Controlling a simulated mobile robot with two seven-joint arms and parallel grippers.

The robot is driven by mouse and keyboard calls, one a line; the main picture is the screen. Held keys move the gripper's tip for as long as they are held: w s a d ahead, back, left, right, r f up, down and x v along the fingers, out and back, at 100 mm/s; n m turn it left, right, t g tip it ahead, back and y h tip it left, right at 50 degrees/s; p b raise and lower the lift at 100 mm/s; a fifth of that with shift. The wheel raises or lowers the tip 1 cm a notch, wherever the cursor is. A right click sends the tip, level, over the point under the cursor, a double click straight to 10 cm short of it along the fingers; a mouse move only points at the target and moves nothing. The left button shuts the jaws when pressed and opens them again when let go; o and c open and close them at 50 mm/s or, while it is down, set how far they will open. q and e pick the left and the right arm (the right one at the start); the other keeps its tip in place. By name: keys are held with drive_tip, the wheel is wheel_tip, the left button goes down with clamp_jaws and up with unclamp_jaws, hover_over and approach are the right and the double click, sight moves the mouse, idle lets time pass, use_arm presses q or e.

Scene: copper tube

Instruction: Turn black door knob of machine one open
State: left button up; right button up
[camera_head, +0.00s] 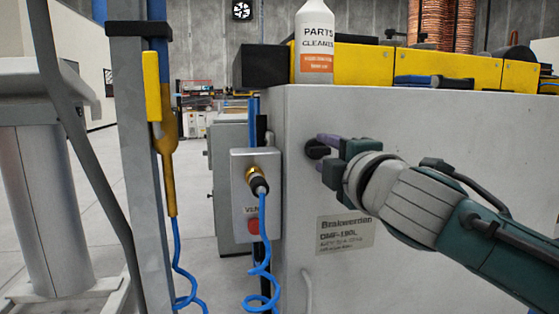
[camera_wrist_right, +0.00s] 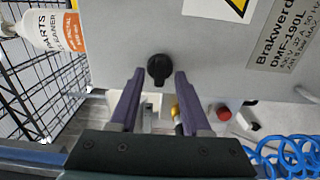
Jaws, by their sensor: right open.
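The black door knob (camera_head: 316,149) is on the grey front of the machine (camera_head: 375,120), near its left edge. In the right wrist view, the knob (camera_wrist_right: 159,68) is round with a narrow grip pointing toward the gripper's base. My right gripper (camera_head: 322,151) comes in from the right in the head view. Its purple fingers are open, one on each side of the knob in the right wrist view (camera_wrist_right: 159,74), with gaps showing between them and it. I cannot tell how far the fingertips are from the machine face. My left gripper is in neither view.
A parts cleaner bottle (camera_head: 315,45) stands on top of the machine. A side box (camera_head: 240,200) with a red button (camera_head: 252,225) and coiled blue hose (camera_head: 258,270) is left of the knob. A grey post (camera_head: 135,120) stands farther left.

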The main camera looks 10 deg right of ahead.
drive_tip(key=shift+w, duration=0.4)
drive_tip(key=shift+c, duration=0.2)
clamp_jaws()
